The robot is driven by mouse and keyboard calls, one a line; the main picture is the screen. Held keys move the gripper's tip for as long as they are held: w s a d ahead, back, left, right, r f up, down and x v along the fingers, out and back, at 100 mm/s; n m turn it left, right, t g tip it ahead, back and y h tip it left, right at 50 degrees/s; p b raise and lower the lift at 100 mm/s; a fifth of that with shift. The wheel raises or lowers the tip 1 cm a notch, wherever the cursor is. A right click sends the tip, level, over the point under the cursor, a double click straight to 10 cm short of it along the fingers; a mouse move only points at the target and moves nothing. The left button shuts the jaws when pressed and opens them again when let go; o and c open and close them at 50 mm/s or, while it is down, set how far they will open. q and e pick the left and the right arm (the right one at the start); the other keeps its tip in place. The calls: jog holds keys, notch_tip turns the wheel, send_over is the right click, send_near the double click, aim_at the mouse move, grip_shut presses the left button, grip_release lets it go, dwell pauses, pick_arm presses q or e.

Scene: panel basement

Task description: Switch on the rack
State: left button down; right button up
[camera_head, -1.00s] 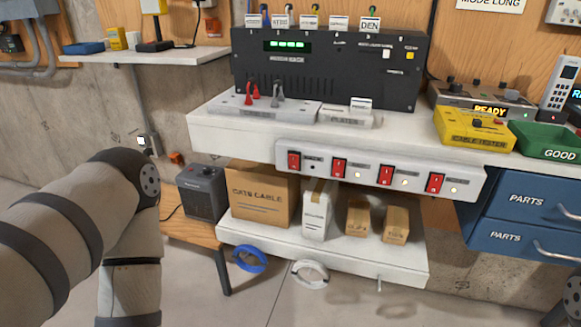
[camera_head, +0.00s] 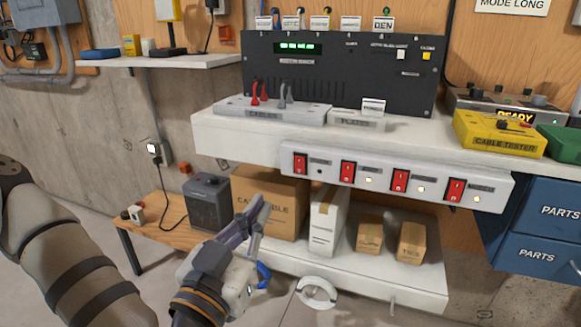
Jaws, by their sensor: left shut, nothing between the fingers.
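The black rack unit (camera_head: 335,70) stands on the upper shelf, with several green lights lit in its display. Below it, a white power strip (camera_head: 330,177) runs along the shelf front with several red rocker switches. The leftmost switch (camera_head: 300,163) has a dark lamp beside it. The second switch (camera_head: 347,172), third switch (camera_head: 400,181) and rightmost switch (camera_head: 455,190) have lit lamps. The switch labels are too small to read. My left gripper (camera_head: 261,206) is shut and empty, pointing up below and left of the strip, apart from it. It partly hides the cable box. My right gripper is not in view.
On the lower shelf stand the cardboard cable box (camera_head: 283,190), a white box (camera_head: 326,222) and small brown boxes (camera_head: 370,233). A dark heater-like box (camera_head: 208,202) is on the wooden bench. A yellow cable tester (camera_head: 497,133) sits at the upper right.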

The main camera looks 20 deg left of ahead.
pick_arm(q)
jog(key=w+b, duration=0.1)
jog(key=w, duration=0.1)
jog(key=b, duration=0.8)
send_near(296, 157)
jog(key=w, duration=0.3)
jog(key=w+r, duration=0.1)
jog(key=w, duration=0.1)
jog(key=shift+w, duration=1)
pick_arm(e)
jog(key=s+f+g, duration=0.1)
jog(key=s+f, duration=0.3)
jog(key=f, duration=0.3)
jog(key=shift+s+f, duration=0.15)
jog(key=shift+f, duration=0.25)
